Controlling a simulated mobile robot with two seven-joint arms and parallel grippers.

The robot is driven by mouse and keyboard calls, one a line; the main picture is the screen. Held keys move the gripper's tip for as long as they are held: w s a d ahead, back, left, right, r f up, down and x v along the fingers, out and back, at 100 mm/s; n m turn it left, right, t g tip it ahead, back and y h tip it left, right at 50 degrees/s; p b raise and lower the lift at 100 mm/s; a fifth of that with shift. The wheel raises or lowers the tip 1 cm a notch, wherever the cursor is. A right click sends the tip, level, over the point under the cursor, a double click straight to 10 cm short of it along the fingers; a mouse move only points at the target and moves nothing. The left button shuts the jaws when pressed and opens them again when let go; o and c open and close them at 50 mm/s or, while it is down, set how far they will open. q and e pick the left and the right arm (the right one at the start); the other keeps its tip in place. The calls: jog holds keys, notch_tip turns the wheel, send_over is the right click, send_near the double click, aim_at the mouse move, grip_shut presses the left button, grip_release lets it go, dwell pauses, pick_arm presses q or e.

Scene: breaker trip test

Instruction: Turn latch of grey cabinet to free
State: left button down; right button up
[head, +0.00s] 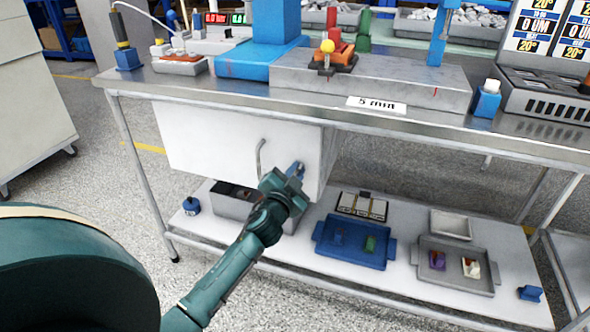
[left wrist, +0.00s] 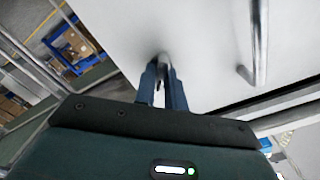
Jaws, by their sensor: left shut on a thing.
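The light grey cabinet (head: 215,140) hangs under the workbench, and its front also shows in the left wrist view (left wrist: 205,50). A bar handle (head: 260,157) is on its front, left of my left gripper. My left gripper (head: 297,172) reaches the right part of the front and is shut on the small latch (left wrist: 162,60). The fingers in the left wrist view (left wrist: 163,82) hide most of the latch, so its exact angle cannot be told. The cabinet front looks closed. My right gripper is not in view.
The bench top (head: 135,80) overhangs the cabinet. The lower shelf (head: 310,262) holds a blue tray (head: 350,257), a grey tray (head: 455,283) and a grey bin (head: 235,207). A bench leg (head: 140,180) stands left of the cabinet. Floor in front is clear.

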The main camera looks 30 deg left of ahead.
pick_arm(q)
jog(key=m, duration=0.3)
jog(key=shift+m+p, duration=0.35)
jog(key=shift+m, duration=0.05)
jog(key=m, duration=0.6)
jog(key=shift+f+p, duration=0.15)
jog(key=shift+p, duration=0.25)
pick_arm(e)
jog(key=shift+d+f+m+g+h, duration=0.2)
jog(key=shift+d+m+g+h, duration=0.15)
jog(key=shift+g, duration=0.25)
pick_arm(q)
jog(key=c, duration=1.5)
grip_release()
jog(key=shift+o, duration=0.2)
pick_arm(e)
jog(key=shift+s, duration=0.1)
pick_arm(q)
jog(key=shift+s+d, duration=0.1)
jog(key=v, duration=1.3)
